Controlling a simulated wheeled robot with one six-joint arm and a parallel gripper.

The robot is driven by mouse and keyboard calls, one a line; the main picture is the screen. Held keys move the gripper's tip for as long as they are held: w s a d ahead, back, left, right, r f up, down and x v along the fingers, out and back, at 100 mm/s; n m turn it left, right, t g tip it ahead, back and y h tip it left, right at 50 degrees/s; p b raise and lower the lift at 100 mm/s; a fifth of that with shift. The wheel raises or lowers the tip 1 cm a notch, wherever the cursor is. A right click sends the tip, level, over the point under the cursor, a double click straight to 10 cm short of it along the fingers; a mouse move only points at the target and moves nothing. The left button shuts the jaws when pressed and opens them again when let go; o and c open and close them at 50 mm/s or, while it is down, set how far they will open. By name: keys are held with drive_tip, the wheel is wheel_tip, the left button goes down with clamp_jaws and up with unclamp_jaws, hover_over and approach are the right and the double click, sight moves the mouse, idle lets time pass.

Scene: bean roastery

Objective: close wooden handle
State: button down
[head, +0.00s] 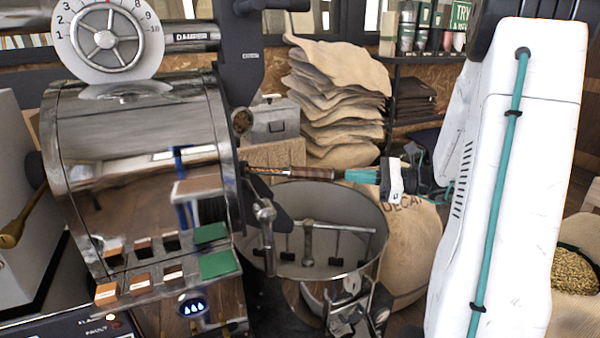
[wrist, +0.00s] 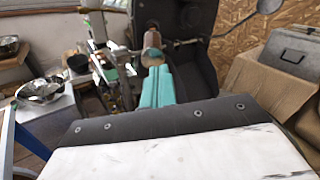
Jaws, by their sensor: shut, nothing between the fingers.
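The wooden handle (head: 312,173) is a brown grip on a thin metal rod, sticking out sideways from the right of the roaster's front in the head view. In the wrist view the wooden handle (wrist: 152,41) shows end-on just beyond the fingertips. My gripper (head: 348,174) has teal fingers that are shut and empty, pointing left at the handle's free end. The fingers also show in the wrist view (wrist: 157,72), closed together. The tips look very close to the handle's end; I cannot tell whether they touch it.
The shiny roaster drum (head: 140,150) fills the left. A round cooling tray (head: 345,268) with stirring arms lies below the handle and my gripper. Stacked burlap sacks (head: 335,90) and a grey metal box (head: 268,122) stand behind. A full burlap sack (head: 412,250) stands right of the tray.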

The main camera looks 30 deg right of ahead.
drive_tip(key=s+d+m, duration=0.2)
drive_tip(key=s+d, duration=0.6)
drive_tip(key=d, duration=0.1)
drive_tip(key=s+a+x, duration=0.1)
drive_tip(key=x, duration=1.3)
drive_tip(key=shift+g+y, duration=0.3)
drive_tip(key=shift+w+a+r, duration=0.1)
drive_tip(key=shift+w, duration=0.1)
